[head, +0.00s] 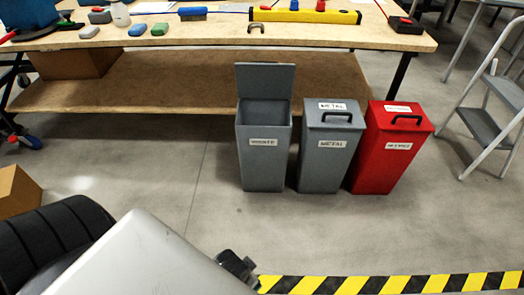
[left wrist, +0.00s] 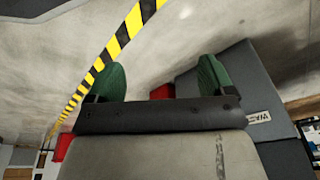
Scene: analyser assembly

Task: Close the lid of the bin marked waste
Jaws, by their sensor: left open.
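The waste bin (head: 263,155) is the left of three bins in the head view. It is grey and upright, with a white label on its front. Its grey lid (head: 265,80) stands up at the back, so the bin is open. In the left wrist view my left gripper (left wrist: 162,80) is open, its two green fingertips wide apart with nothing held between them. A grey bin surface with a white label (left wrist: 257,117) shows beyond the right finger; I cannot read the label surely.
A grey metal bin (head: 330,152) and a red bin (head: 388,152), both with lids down, stand right of the waste bin. A workbench (head: 200,38) with a lower shelf (head: 170,98) is behind. A step ladder (head: 490,125) stands right. Floor in front is clear to the striped tape (head: 400,284).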

